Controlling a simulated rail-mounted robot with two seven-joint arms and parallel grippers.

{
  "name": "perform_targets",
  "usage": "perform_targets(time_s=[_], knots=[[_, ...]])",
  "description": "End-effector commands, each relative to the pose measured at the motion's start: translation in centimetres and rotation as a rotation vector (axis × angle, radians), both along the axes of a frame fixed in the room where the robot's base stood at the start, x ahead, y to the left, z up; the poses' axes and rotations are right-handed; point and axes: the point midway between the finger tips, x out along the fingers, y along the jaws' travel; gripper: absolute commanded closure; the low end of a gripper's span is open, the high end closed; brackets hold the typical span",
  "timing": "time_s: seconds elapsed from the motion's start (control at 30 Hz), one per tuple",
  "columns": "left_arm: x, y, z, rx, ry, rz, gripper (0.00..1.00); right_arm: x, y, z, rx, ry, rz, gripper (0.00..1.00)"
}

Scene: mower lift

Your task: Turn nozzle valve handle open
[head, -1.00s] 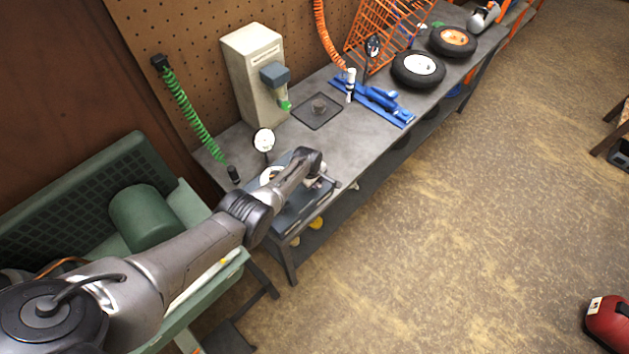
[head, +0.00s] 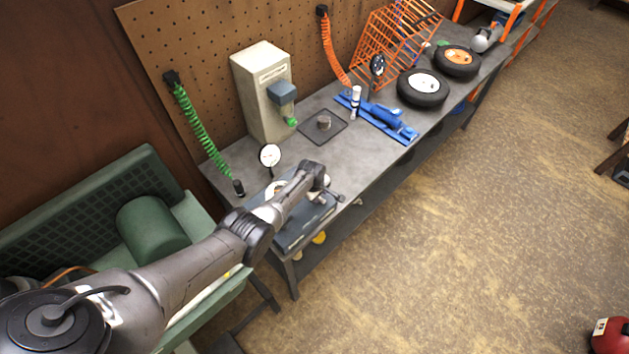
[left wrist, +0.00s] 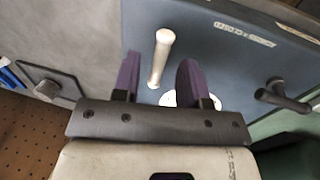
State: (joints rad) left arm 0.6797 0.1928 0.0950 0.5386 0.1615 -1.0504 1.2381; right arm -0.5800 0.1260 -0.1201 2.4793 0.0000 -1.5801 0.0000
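A blue-grey valve box (head: 292,238) sits on the near end of the workbench. In the left wrist view its panel (left wrist: 225,45) carries an upside-down label (left wrist: 244,35) that seems to end in "CLOSED". A pale rod-like handle (left wrist: 160,57) stands out from the panel. A dark handle (left wrist: 282,94) is farther right. My left gripper (left wrist: 158,78) is open, its two purple fingers on either side of the pale handle in the picture. I see no contact, and depth is unclear. In the head view my left wrist (head: 312,176) covers part of the box. My right gripper is not in view.
A round white gauge (head: 270,155) stands behind the box. A green machine (head: 150,225) is at left. Open floor is at right.

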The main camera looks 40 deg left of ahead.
Motion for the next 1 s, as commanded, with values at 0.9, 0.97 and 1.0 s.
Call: perform_targets(time_s=[0.9, 0.97, 1.0], knots=[[-2.3, 0.2, 11.2, 0.0, 0.0, 0.001, 0.6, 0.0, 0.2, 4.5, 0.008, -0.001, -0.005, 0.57], [-2.3, 0.2, 11.3, 0.0, 0.0, 0.001, 0.6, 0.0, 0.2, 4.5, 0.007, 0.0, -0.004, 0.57], [-2.3, 0.2, 11.4, 0.0, 0.0, 0.001, 0.6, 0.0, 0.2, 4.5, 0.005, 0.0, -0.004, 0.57]])
